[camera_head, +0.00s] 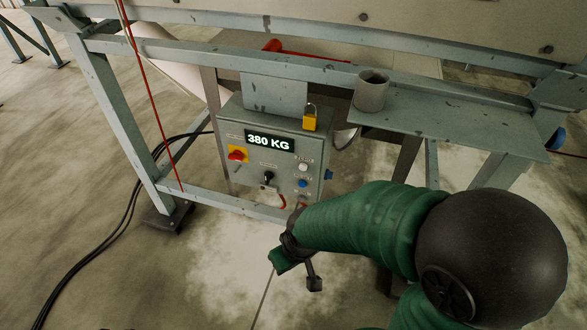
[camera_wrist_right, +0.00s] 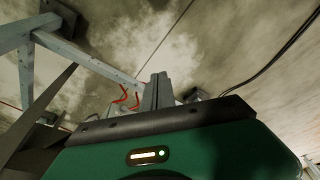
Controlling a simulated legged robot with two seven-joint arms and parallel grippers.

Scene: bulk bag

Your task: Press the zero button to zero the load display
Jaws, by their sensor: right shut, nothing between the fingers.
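A grey control box (camera_head: 240,150) hangs under the frame in the head view, with a lit load display (camera_head: 270,142) reading 380 KG. At its right side is a column of small buttons, with a white button (camera_head: 303,167) above a blue button (camera_head: 303,183). Their labels are too small to read, so I cannot tell which is zero. My right arm in its green sleeve comes in from the right, below and in front of the box. In the right wrist view the fingers of my right gripper (camera_wrist_right: 156,90) are shut and empty. My left gripper is out of view.
The box also carries a red and yellow switch (camera_head: 237,154), a black knob (camera_head: 268,173) and a yellow padlock (camera_head: 310,119) on top. A shelf (camera_head: 440,122) with a grey cup (camera_head: 371,92) juts out at right. Frame legs, a red cord (camera_head: 150,100) and black floor cables surround it.

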